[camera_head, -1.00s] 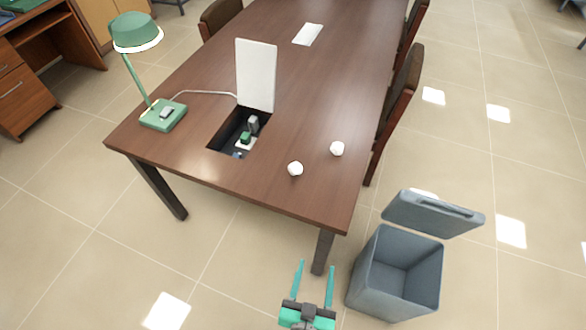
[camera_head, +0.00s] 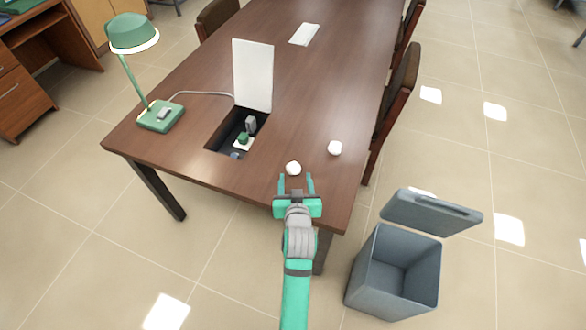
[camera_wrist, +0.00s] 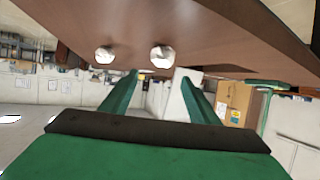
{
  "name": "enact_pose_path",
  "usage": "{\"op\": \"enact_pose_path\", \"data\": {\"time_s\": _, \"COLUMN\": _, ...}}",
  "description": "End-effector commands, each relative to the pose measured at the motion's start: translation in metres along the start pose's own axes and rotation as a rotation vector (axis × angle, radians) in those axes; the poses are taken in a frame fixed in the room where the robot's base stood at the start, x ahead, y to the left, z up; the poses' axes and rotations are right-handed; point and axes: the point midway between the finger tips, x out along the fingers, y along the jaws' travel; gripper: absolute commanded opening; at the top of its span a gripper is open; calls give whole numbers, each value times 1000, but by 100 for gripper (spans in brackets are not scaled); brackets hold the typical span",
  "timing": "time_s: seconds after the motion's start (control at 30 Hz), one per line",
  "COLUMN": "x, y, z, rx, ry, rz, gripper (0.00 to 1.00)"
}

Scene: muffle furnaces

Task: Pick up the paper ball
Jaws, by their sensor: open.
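Two white crumpled paper balls lie on the brown table (camera_head: 300,75) near its front right corner. The nearer paper ball (camera_head: 293,168) is just ahead of my gripper (camera_head: 296,182); the other paper ball (camera_head: 335,148) is farther right. My gripper is open and empty over the table's front edge, its fingertips close to the nearer ball. In the wrist view the nearer ball (camera_wrist: 162,58) and the other ball (camera_wrist: 104,55) show beyond the green fingers (camera_wrist: 160,82). Whether a fingertip touches the nearer ball cannot be told.
A grey bin (camera_head: 392,278) with its lid (camera_head: 432,213) raised stands on the floor at the right. A green lamp (camera_head: 134,35), a raised white flap (camera_head: 253,75) and an open socket recess (camera_head: 228,137) are left of the balls. A chair (camera_head: 400,90) stands at the right side.

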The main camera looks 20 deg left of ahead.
Motion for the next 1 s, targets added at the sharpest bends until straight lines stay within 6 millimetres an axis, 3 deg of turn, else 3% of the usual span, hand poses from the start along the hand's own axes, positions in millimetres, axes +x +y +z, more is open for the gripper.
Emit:
{"op": "enact_pose_path", "data": {"time_s": 0.2, "x": 33, "y": -1, "z": 0, "rx": 0, "ry": 0, "rz": -1, "gripper": 55}}
{"op": "enact_pose_path", "data": {"time_s": 0.47, "x": 50, "y": 0, "z": 0, "rx": 0, "ry": 1, "rz": 1, "gripper": 55}}
{"op": "enact_pose_path", "data": {"time_s": 0.73, "x": 86, "y": -3, "z": 4, "rx": 1, "ry": 1, "rz": 1, "gripper": 55}}
{"op": "enact_pose_path", "data": {"time_s": 1.0, "x": 98, "y": -2, "z": 4, "rx": 1, "ry": 2, "rz": 2, "gripper": 55}}
